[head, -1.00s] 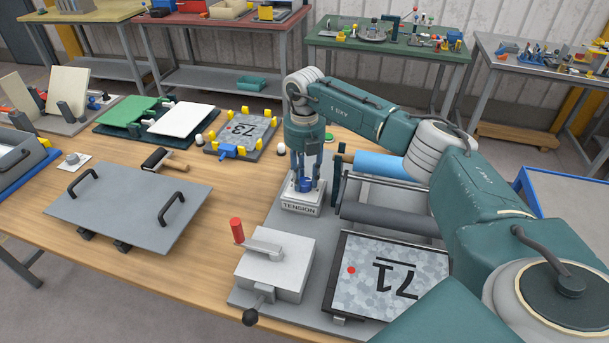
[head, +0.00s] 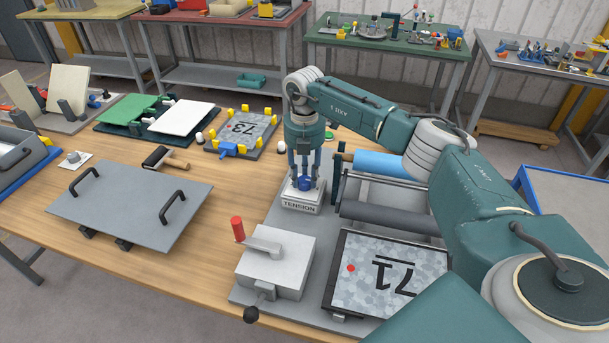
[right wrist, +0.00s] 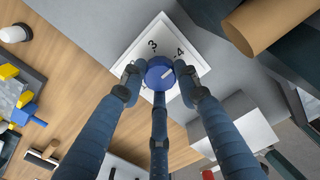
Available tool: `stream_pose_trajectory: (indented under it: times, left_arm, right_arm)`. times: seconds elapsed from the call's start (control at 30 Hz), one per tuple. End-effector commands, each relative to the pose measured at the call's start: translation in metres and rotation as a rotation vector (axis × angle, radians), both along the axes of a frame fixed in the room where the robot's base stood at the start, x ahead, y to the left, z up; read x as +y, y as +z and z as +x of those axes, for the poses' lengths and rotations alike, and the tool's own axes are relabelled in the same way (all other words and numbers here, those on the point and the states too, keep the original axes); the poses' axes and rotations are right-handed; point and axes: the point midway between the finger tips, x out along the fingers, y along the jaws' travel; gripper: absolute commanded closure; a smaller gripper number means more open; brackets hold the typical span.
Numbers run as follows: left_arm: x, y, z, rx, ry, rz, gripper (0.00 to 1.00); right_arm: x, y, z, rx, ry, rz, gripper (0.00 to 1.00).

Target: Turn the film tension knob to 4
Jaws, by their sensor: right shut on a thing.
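The blue tension knob (right wrist: 160,72) stands on a white dial plate (right wrist: 150,38) on a small block marked TENSION (head: 301,208). The numbers 3 and 4 show on the plate; other marks are hidden by my fingers. The knob's white pointer line slants up and right, toward the side of the 4; I cannot tell whether it lines up exactly. My right gripper (head: 305,184) points straight down and is shut on the knob, with its fingers around it in the right wrist view (right wrist: 160,80). My left gripper is not in view.
Beside the block are a blue film roll (head: 385,165) and a dark roller (head: 390,216). In front are a grey box with a red-handled crank (head: 275,262) and a plate marked 71 (head: 385,272). A grey panel with two handles (head: 125,205) lies left. Some bare wood lies between.

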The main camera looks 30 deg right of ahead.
Motion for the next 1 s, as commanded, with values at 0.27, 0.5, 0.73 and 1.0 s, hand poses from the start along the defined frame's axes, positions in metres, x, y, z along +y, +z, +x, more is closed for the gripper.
stream_pose_trajectory:
  times: [0.27, 0.5, 0.73, 1.0]
  left_arm:
    - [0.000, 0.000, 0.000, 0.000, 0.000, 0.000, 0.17]
    - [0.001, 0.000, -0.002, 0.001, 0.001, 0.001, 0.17]
    - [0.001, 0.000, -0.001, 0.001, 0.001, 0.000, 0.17]
    - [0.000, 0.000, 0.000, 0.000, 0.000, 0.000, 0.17]
  right_arm:
    - [-0.001, 0.002, 0.002, -0.006, -0.002, -0.001, 0.50]
    - [0.000, 0.002, 0.001, -0.003, -0.001, 0.000, 0.50]
    - [0.000, 0.029, 0.002, -0.007, 0.000, 0.001, 0.50]
    - [-0.001, 0.087, 0.002, -0.009, -0.002, 0.001, 0.50]
